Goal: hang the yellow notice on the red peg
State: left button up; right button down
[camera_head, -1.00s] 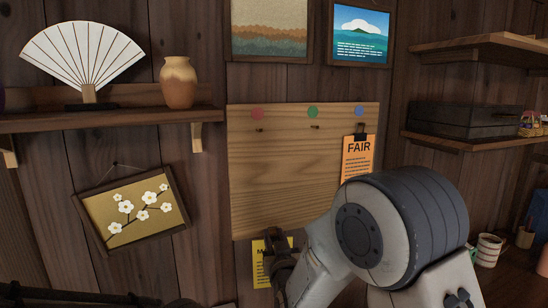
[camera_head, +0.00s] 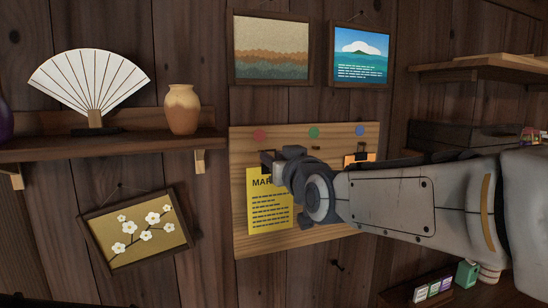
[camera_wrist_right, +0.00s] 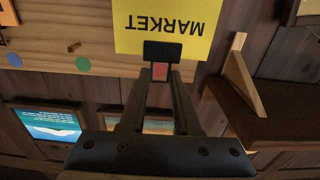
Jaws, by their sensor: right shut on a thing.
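The yellow notice (camera_head: 268,205), headed MARKET, hangs from a black clip (camera_wrist_right: 162,51) in front of the left part of the wooden board (camera_head: 340,230). My right gripper (camera_head: 283,160) is shut on that clip; its fingers also show in the right wrist view (camera_wrist_right: 160,78). The red dot (camera_head: 260,135) is just above the clip and shows between my fingers in the wrist view (camera_wrist_right: 160,71). The red peg below it is hidden by the clip and gripper. I cannot tell whether the clip touches the peg or board. My left gripper is out of view.
A green dot (camera_head: 314,132) has a bare peg below it. An orange notice (camera_head: 351,160) hangs below the blue dot (camera_head: 360,131), mostly covered by my right arm. A shelf (camera_head: 110,146) with a fan and vase is at left, above a tilted blossom picture (camera_head: 139,228).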

jog(key=f+p+x, duration=0.1)
jog(key=p+x, duration=0.1)
jog(key=x, duration=0.5)
jog(key=shift+w, duration=0.2)
dwell(0.6)
jog(key=shift+a+f, duration=0.1)
dwell(0.4)
jog(key=c, duration=0.5)
grip_release()
jog(key=shift+c, duration=0.2)
jog(key=shift+s, duration=0.1)
